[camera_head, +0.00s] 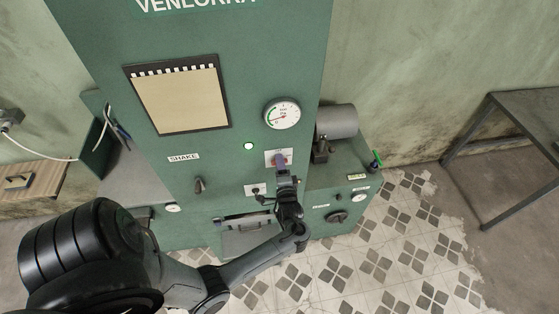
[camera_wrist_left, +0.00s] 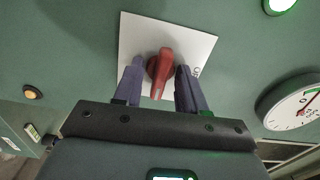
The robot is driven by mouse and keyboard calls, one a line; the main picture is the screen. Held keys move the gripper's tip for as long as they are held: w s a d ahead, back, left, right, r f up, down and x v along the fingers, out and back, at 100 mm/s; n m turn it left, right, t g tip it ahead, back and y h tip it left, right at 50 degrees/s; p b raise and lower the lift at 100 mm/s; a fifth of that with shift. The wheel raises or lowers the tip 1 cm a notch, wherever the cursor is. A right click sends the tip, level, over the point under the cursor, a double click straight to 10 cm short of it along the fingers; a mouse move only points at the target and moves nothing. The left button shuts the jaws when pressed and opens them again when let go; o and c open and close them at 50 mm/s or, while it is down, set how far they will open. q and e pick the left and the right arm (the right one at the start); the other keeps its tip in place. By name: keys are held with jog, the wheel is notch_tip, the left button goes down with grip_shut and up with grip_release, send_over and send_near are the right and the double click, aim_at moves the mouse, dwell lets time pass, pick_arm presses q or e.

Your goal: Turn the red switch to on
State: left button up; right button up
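The red switch (camera_wrist_left: 160,72) sits on a white plate (camera_wrist_left: 198,45) on the green machine front. In the left wrist view its handle runs nearly straight up and down, tilted slightly. Part of a label shows at the plate's right edge, too cut off to read. My left gripper (camera_wrist_left: 160,85) is open, one finger on each side of the switch, with narrow gaps; I cannot tell whether either finger touches it. In the head view my left gripper (camera_head: 280,164) covers most of the switch in front of the plate (camera_head: 268,161). My right gripper is in neither view.
A green light (camera_head: 248,146) is lit beside the plate, and a round gauge (camera_head: 282,113) is above it. A dark knob (camera_head: 199,185) is to the left. A grey motor (camera_head: 336,121) stands on the right-hand ledge. A metal table (camera_head: 520,105) is far right, with open tiled floor before it.

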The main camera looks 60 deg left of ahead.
pick_arm(q)
jog(key=v, duration=0.7)
dwell(0.6)
